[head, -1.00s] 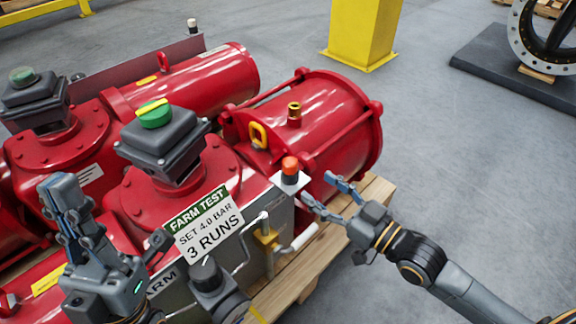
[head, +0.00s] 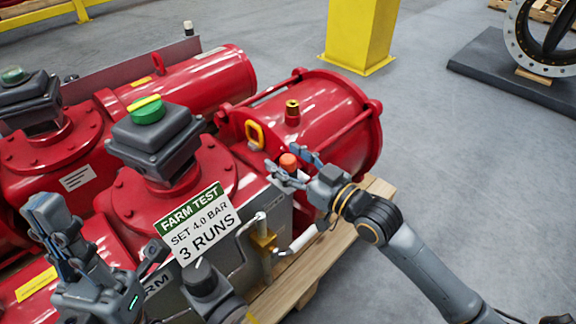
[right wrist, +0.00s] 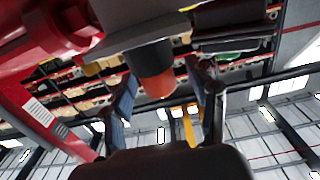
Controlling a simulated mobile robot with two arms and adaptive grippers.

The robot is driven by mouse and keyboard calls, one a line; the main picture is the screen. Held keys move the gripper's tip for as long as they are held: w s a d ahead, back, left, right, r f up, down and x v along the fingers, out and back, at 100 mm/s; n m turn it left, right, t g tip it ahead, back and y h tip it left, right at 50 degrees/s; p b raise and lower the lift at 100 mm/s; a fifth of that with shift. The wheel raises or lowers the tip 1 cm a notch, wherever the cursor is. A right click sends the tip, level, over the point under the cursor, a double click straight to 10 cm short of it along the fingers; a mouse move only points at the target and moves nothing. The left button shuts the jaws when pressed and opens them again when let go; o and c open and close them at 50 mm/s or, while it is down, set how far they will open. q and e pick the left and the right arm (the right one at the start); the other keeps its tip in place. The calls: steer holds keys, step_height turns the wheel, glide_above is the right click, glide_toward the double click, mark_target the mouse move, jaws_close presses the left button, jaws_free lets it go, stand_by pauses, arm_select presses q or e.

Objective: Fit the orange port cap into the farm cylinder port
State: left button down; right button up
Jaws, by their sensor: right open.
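The orange port cap (head: 288,161) is upright at the corner of the grey panel unit, beside the farm cylinder (head: 330,115). Its lower part is hidden by my right gripper (head: 293,168) in the head view. In the right wrist view the cap (right wrist: 160,87) shows between the two fingers (right wrist: 166,82), with a gap to each. My left gripper (head: 100,240) is open and empty at the lower left.
A sign (head: 198,222) reading "FARM TEST, SET 4.0 BAR, 3 RUNS" stands left of the cap. A wooden pallet (head: 325,262) lies under the unit.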

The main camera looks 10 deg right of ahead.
steer(key=shift+c, duration=0.2)
jaws_close()
